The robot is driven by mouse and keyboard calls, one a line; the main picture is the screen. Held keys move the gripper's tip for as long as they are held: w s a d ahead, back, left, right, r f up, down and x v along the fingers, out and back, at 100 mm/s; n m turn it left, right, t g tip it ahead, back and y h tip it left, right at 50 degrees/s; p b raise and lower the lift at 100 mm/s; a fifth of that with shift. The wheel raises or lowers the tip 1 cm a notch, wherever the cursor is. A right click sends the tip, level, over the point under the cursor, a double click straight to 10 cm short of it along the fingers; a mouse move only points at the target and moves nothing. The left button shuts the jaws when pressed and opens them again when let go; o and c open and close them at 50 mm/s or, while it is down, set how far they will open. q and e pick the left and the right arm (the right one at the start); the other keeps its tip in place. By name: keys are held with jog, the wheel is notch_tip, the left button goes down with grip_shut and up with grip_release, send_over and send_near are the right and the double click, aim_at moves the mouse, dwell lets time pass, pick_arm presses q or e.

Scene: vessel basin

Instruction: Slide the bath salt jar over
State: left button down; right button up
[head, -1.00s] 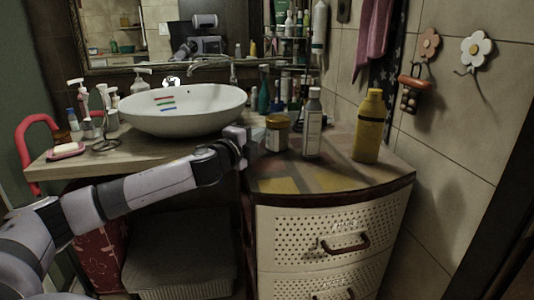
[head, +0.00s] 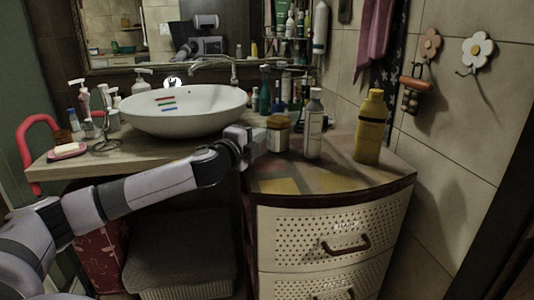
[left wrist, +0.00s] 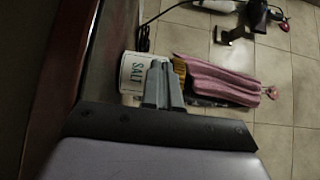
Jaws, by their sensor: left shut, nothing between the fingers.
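The bath salt jar (head: 278,138) is a short, pale, round jar with a brown lid. It stands upright on the curved cabinet top, just right of the sink basin. In the left wrist view the jar (left wrist: 133,72) shows its white side with the word SALT. My left gripper (head: 261,140) is shut and empty at the jar's left side in the head view. In the left wrist view the closed fingers (left wrist: 163,82) overlap the jar's edge; I cannot tell whether they touch it. My right gripper is not in view.
A white bottle (head: 314,128) stands close to the right of the jar, and a yellow bottle (head: 370,128) farther right. The white basin (head: 185,110) is at the left. Several bottles crowd the back. The cabinet top's front (head: 310,178) is clear.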

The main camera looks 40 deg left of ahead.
pick_arm(q)
jog(key=s, duration=0.2)
jog(key=s+b, duration=0.1)
jog(key=s, duration=0.1)
jog(key=s+b, duration=0.1)
jog(key=shift+s+d+f, duration=0.15)
jog(key=shift+s+d, duration=0.15)
jog(key=shift+s, duration=0.1)
jog(key=shift+s+d, duration=0.15)
jog(key=shift+s, duration=0.5)
